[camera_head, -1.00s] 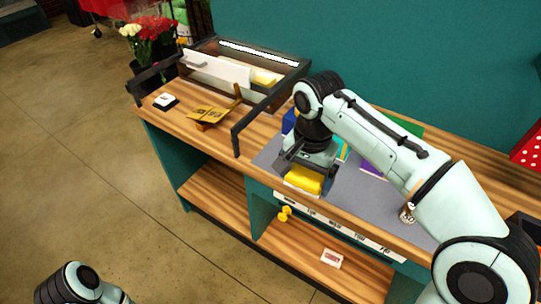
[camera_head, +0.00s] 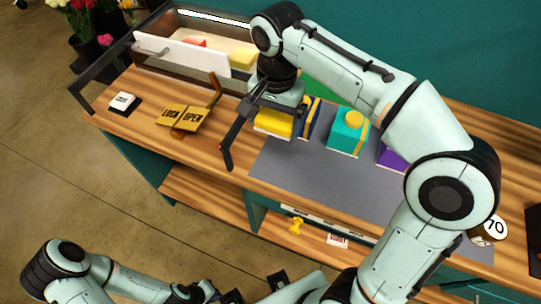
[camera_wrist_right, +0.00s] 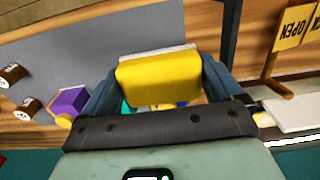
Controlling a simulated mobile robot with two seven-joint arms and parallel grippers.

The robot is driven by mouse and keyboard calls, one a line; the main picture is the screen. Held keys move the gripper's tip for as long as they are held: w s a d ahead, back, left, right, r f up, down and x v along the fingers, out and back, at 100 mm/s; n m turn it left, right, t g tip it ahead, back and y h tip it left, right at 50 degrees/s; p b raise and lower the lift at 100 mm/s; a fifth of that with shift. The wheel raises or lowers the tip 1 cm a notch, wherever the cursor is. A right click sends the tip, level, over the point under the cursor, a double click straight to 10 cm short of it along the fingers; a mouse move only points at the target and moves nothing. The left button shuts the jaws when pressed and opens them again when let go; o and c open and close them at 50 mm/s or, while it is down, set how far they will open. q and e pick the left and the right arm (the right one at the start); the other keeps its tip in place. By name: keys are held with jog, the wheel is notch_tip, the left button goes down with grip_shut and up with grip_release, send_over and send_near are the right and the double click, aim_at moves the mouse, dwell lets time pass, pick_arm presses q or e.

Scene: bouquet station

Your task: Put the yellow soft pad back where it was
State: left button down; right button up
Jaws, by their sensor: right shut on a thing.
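The yellow soft pad (camera_head: 273,122), a bright yellow block with a pale underside, is held between the fingers of my right gripper (camera_head: 277,112). It is above the counter, near the left edge of the grey mat (camera_head: 310,172). In the right wrist view the pad (camera_wrist_right: 158,78) sits between the two blue-grey fingers of the right gripper (camera_wrist_right: 160,86). A case (camera_head: 213,18) with a white front panel (camera_head: 182,53) stands at the back left, with a pale yellow block (camera_head: 243,56) and a red piece inside. My left gripper (camera_head: 240,294) is low at the bottom edge, partly cut off.
A yellow lock/open sign (camera_head: 184,117) and a white button block (camera_head: 123,102) are on the counter's left. A teal box (camera_head: 348,130) and a dark blue box (camera_head: 311,116) stand right of the pad.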

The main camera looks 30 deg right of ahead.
jog(key=b, duration=0.2)
send_over(275, 169)
notch_tip(275, 169, down, 13)
jog(key=shift+r, duration=0.1)
pick_arm(q)
jog(key=shift+s+f+b, duration=0.15)
jog(key=shift+s+f, duration=0.25)
jog(key=shift+f, duration=0.25)
jog(key=shift+s+f+b, duration=0.15)
jog(key=shift+s+f, duration=0.25)
jog(key=shift+f, duration=0.3)
jog(key=shift+s+f+b, duration=0.15)
jog(key=shift+s+f, duration=0.25)
jog(key=shift+f, duration=0.25)
pick_arm(e)
jog(key=shift+f, duration=2.65)
pick_arm(q)
jog(key=shift+f, duration=0.1)
pick_arm(e)
jog(key=shift+f, duration=0.1)
jog(key=o, duration=0.7)
jog(key=shift+c, duration=0.2)
